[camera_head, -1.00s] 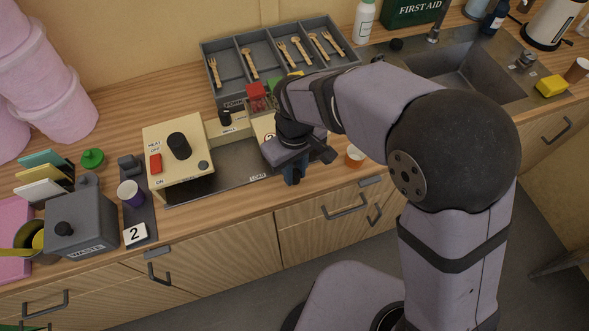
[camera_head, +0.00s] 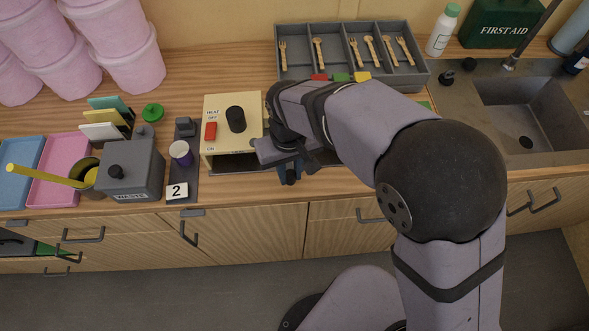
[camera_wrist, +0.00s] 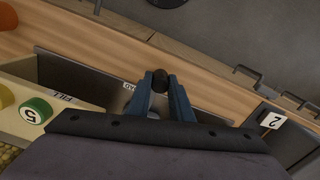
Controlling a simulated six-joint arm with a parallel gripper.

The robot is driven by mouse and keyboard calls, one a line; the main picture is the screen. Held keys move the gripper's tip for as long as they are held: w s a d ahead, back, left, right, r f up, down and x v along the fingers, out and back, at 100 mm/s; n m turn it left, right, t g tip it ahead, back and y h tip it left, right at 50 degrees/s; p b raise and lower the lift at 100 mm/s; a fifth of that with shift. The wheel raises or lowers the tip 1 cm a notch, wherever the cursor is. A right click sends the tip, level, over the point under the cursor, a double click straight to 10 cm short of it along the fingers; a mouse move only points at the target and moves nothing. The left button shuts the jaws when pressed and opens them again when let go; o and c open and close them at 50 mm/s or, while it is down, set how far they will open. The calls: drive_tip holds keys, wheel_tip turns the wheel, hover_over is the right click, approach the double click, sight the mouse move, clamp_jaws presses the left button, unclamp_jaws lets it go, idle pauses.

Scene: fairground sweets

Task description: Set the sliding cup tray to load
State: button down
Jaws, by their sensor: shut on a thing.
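A cream machine (camera_head: 236,108) has a black knob, a red switch and HEAT, OFF and ON lettering. A dark sliding track (camera_head: 232,166) runs along its front and to the right. My gripper (camera_wrist: 160,92), with blue fingers, is shut on a small black knob (camera_wrist: 160,76) beside that second label. In the head view my gripper (camera_head: 290,172) is just right of the machine's front. The tray's body is mostly hidden.
A WASTE bin (camera_head: 132,172) is further left. A grey cutlery tray (camera_head: 350,50) is behind, a sink (camera_head: 520,115) right.

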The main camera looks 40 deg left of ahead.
drive_tip(key=c, duration=1.6)
unclamp_jaws()
drive_tip(key=shift+r+b, duration=1)
drive_tip(key=shift+r, duration=2.7)
